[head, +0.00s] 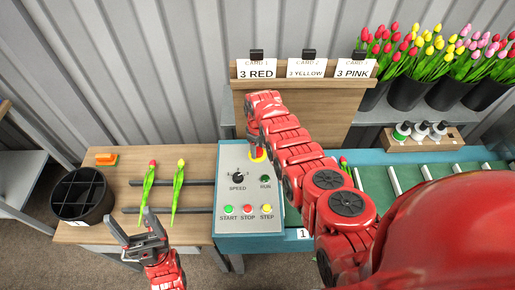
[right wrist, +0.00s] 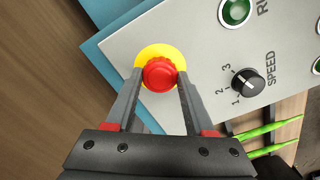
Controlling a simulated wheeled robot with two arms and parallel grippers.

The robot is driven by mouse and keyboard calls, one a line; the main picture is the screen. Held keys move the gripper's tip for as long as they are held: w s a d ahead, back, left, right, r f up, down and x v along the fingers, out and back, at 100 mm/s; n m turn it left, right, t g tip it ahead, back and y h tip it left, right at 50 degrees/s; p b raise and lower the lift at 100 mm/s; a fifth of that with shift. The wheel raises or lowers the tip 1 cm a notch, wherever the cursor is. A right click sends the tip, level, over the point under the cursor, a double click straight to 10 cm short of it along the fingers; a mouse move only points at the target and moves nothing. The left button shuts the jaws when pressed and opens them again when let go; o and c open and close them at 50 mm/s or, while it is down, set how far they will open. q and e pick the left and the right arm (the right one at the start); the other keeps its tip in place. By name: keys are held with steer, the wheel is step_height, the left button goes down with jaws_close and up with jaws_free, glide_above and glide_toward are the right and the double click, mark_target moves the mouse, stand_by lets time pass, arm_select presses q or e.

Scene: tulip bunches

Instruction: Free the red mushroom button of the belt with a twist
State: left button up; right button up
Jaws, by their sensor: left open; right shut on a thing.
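The red mushroom button (right wrist: 160,74) sits on a yellow disc (right wrist: 176,52) on the grey control panel (head: 230,193). In the right wrist view my right gripper (right wrist: 159,78) has one finger on each side of the button, shut on it. In the head view my right gripper (head: 256,144) comes down over the panel's upper right part and hides most of the button; some yellow disc shows below it. My left gripper (head: 138,224) is open and empty, left of the panel at the wooden table's front edge.
The panel also has a SPEED knob (head: 238,177), a RUN lamp (head: 265,180) and START, STOP and STEP buttons. Two tulips (head: 178,185) lie across dark rails on the wooden table (head: 197,155). A black divided bin (head: 82,195) stands left. The belt (head: 440,172) runs right.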

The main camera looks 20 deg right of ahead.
jaws_close()
steer(key=shift+w+f+m+b, duration=0.1)
steer(key=shift+m+b, duration=0.4)
steer(key=shift+m, duration=0.2)
steer(key=shift+f+m+b, duration=0.2)
steer(key=shift+m+b, duration=0.75)
steer(key=shift+m, duration=0.15)
steer(key=m+b, duration=0.3)
steer(key=b, duration=0.1)
steer(key=shift+r+m, duration=0.15)
steer(key=shift+m, duration=0.25)
steer(key=shift+r+m+b, duration=0.15)
steer(key=shift+m+b, duration=0.2)
steer(key=shift+m, duration=0.05)
